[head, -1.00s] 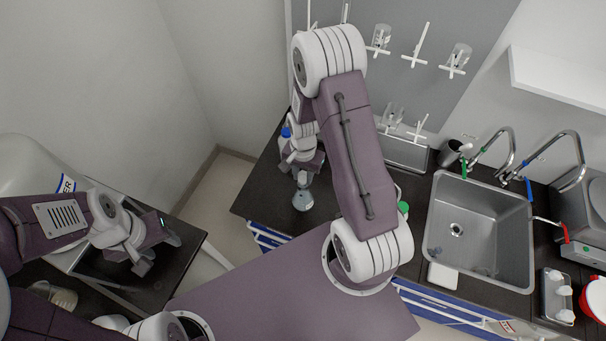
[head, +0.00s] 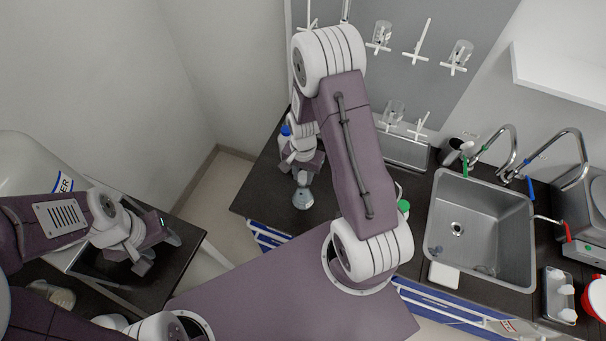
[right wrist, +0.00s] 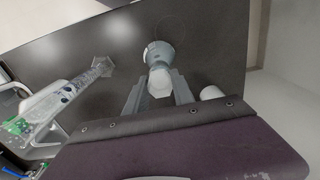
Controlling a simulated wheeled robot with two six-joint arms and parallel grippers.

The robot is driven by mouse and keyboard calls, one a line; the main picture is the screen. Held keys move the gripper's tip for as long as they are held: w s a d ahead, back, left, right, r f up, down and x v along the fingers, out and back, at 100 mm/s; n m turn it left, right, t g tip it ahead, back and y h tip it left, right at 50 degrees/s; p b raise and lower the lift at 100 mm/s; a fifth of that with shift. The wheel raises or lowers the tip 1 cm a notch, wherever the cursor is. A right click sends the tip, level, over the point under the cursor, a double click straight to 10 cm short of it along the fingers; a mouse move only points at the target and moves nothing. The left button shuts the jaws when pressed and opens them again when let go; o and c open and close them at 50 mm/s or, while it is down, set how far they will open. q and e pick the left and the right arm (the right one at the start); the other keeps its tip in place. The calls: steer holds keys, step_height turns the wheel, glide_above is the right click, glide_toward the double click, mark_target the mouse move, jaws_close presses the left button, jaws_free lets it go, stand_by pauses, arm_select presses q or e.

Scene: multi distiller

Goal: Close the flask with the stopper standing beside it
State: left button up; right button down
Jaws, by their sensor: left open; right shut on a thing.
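The clear glass flask (head: 303,199) stands on the dark counter, just below my right gripper (head: 303,180) in the head view. In the right wrist view, the flask (right wrist: 158,52) is straight beyond the fingertips. My right gripper (right wrist: 158,88) is shut on the pale stopper (right wrist: 160,83), which lines up with the flask's neck. I cannot tell whether the stopper touches the mouth or sits in it. My left gripper (head: 157,254) is open and empty at the lower left, far from the flask.
A blue-capped bottle (head: 286,131) stands behind my right wrist. A green cap (head: 403,206) shows right of my right arm. The steel sink (head: 477,230) and taps are further right. Glassware hangs on the wall rack (head: 415,58). The counter left of the flask is clear.

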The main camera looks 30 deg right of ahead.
steer(key=shift+f, duration=0.4)
steer(key=c, duration=1)
jaws_free()
steer(key=shift+r+b, duration=0.1)
steer(key=shift+b, duration=0.2)
steer(key=shift+r, duration=0.25)
step_height(320, 180, up, 8)
steer(key=shift+s+r+b, duration=0.1)
steer(key=shift+r+b, duration=0.15)
steer(key=shift+b, duration=0.5)
